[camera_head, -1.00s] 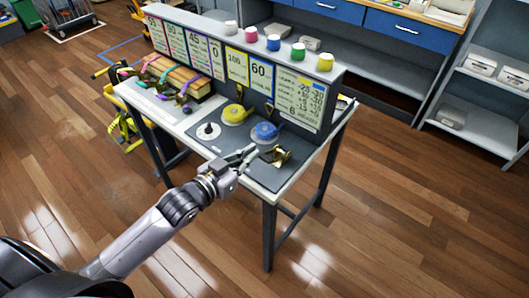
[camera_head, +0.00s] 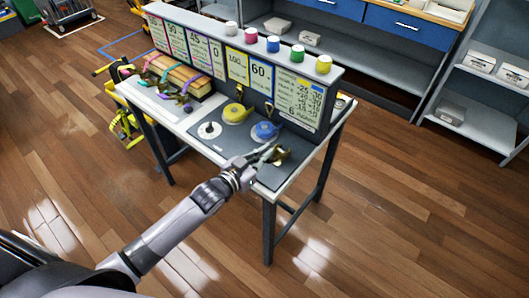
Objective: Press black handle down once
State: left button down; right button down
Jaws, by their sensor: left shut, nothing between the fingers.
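A small brass-coloured ratchet buckle with dark parts (camera_head: 281,156) sits on the grey mat at the near right end of the workbench. Its black handle cannot be made out clearly at this size. My left gripper (camera_head: 267,154) is shut and empty, with its fingertips at the left side of the buckle. I cannot tell whether they touch it. A black knob (camera_head: 209,127) stands on a white disc on the same mat, to the left of the gripper. My right gripper is not in view.
The workbench (camera_head: 208,149) holds a yellow strap roll (camera_head: 236,115) and a blue strap roll (camera_head: 264,131) just behind the gripper. An upright panel with numbered cards (camera_head: 299,101) rises behind them. Coloured straps cross a wooden block (camera_head: 185,79) at the left.

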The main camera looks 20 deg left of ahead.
pick_arm(q)
jog(key=f+t+b, duration=0.1)
jog(key=b, duration=0.2)
jog(key=s+f+t+h+b, duration=0.1)
jog(key=f+b, duration=0.1)
jog(key=b, duration=0.2)
jog(key=s+f+t+b, duration=0.1)
jog(key=b, duration=0.2)
jog(key=shift+s+a+f+t, duration=0.1)
jog(key=shift+a+f+t, duration=0.1)
jog(key=shift+a+t, duration=0.15)
jog(key=shift+s+a+f+b, duration=0.2)
jog(key=shift+f+b, duration=0.15)
jog(key=shift+b, duration=0.15)
jog(key=shift+d+f, duration=0.1)
jog(key=shift+s, duration=0.1)
notch_tip(320, 180, up, 5)
jog(key=p, duration=0.4)
jog(key=f+b+v, duration=0.1)
jog(key=b+v, duration=0.2)
jog(key=v, duration=0.6)
jog(key=shift+f, duration=0.2)
